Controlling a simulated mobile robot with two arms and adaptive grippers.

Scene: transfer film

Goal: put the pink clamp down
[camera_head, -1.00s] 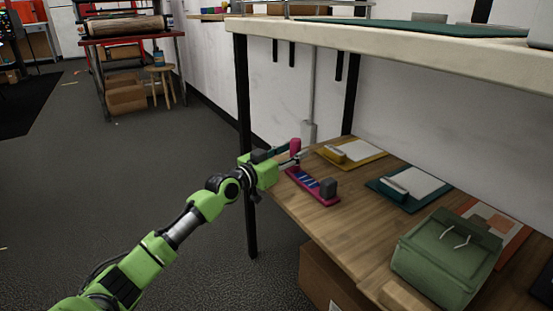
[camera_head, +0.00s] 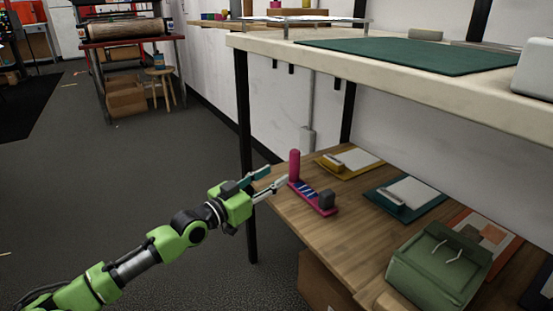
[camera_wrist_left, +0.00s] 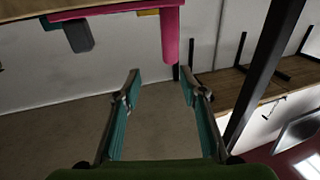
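The pink clamp (camera_head: 314,196) rests on the wooden lower shelf, near its left front edge. It has a long base, an upright pink handle and a dark grey block at its other end. My left gripper (camera_head: 276,179) is open and empty, just left of the handle and apart from it. In the left wrist view the two teal-padded fingers (camera_wrist_left: 160,88) are spread with nothing between them. The clamp (camera_wrist_left: 171,30) shows there at the top, beyond the fingers. My right gripper is in neither view.
The lower shelf (camera_head: 330,233) also holds a yellow clipboard (camera_head: 360,162), a teal clipboard (camera_head: 412,190), an orange-edged board (camera_head: 487,232) and a green bag (camera_head: 437,268). A black post (camera_head: 244,150) stands close to my left gripper. The upper tabletop (camera_head: 480,82) overhangs the shelf.

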